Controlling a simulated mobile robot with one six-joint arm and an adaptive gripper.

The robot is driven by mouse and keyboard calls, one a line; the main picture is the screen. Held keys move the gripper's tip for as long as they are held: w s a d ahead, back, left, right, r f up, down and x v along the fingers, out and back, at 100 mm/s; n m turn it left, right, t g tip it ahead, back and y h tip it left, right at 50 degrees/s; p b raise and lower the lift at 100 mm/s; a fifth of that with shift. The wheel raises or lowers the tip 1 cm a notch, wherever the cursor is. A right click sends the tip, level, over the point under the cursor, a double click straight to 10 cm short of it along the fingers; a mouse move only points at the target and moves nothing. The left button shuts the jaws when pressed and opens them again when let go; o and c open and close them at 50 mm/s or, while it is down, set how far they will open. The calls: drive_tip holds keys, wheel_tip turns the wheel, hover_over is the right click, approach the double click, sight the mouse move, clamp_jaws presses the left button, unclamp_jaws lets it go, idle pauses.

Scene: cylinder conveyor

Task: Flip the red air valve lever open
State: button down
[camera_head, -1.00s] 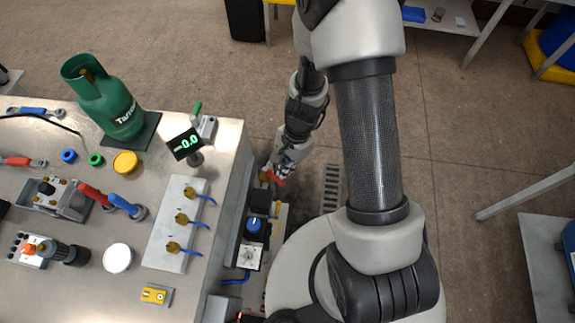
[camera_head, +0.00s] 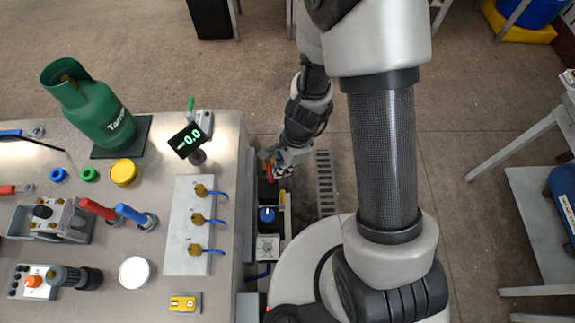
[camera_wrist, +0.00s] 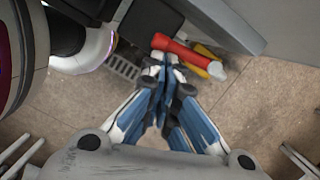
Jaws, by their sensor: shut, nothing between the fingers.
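The red lever (camera_wrist: 185,54) lies just beyond my fingertips in the wrist view, pointing right and slightly down with a pale end. In the head view the red lever (camera_head: 270,172) shows as a small patch at the bench's right side, partly hidden by my gripper. My gripper (camera_wrist: 163,62) is shut and empty, with its fingertips together at the lever's near side. They look close to it or touching; I cannot tell which. In the head view my gripper (camera_head: 282,168) is low beside the bench, just right of the lever.
A yellow handle (camera_wrist: 213,68) lies close beside the red lever. A box with a blue knob (camera_head: 267,214) sits below the lever. The steel bench (camera_head: 225,290) borders the left. A floor grate (camera_head: 325,180) and open floor lie to the right.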

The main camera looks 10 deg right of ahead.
drive_tip(key=shift+s+a, duration=0.15)
drive_tip(key=shift+a, duration=0.15)
idle(0.5)
